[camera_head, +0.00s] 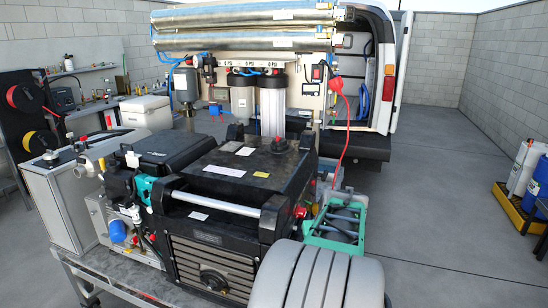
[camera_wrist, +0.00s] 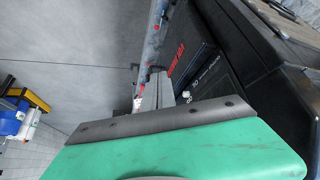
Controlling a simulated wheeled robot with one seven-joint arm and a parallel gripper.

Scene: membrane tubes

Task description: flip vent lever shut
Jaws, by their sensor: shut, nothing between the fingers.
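My gripper (camera_wrist: 158,90) shows in the wrist view as two grey fingers shut together with nothing between them. They stick out past a grey strip and a large green part that fills the bottom. They are close beside the black side of a machine (camera_wrist: 210,65) with red lettering. A thin grey bar (camera_wrist: 152,40) with red marks runs up behind the fingertips; I cannot tell whether they touch. In the head view the black machine (camera_head: 250,170) sits at the centre, with small red fittings (camera_head: 300,212) at its right front corner. I cannot make out the vent lever for certain.
Long silver membrane tubes (camera_head: 245,17) lie across the top of the rig at the back. A white filter housing (camera_head: 272,105) stands below them, with a red hose (camera_head: 343,135) hanging to its right. A yellow spill tray (camera_head: 517,208) holds drums at far right. The floor between is clear.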

